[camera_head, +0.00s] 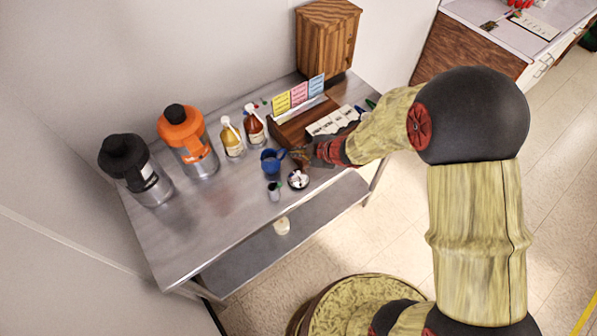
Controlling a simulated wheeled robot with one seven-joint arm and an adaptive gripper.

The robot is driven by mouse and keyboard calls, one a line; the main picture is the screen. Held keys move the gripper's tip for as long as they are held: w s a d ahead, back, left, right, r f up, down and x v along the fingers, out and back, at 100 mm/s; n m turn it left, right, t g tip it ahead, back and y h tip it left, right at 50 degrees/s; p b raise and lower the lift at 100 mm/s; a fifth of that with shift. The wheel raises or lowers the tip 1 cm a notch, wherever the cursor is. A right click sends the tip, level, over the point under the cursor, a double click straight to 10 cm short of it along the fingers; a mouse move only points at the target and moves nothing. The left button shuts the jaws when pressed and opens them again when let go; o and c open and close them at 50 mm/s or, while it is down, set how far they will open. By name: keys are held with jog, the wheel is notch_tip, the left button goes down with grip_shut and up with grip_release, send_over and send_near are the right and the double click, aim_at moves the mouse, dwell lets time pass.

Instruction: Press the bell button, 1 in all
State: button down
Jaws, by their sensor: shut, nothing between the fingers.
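A small round piece with a dark rim and a pale, shiny top (298,180) stands near the front edge of the steel table; it looks like the bell, but its button is too small to make out. My gripper (289,153) is shut and empty. In the picture its tips are above the round piece, close to the right side of a blue cup (271,161). I cannot tell whether the tips touch anything.
The steel table (190,230) also bears a black-lidded jug (135,170), an orange jug (188,141), two pump bottles (232,137), a small grey cup (274,192) and a wooden organiser (292,127) with coloured cards. A wooden cabinet (325,40) stands behind. The table's front left is clear.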

jog(key=shift+f+b, duration=3.95)
jog(key=shift+f, duration=0.4)
jog(key=shift+f, duration=0.2)
jog(key=shift+f, duration=0.25)
jog(key=shift+f+b, duration=0.5)
jog(key=shift+b, duration=0.05)
jog(key=shift+r, duration=0.15)
jog(key=shift+r+p, duration=0.8)
jog(key=shift+p, duration=0.1)
jog(key=shift+r, duration=0.1)
notch_tip(320, 180, up, 5)
jog(key=p, duration=0.4)
jog(key=shift+p, duration=0.4)
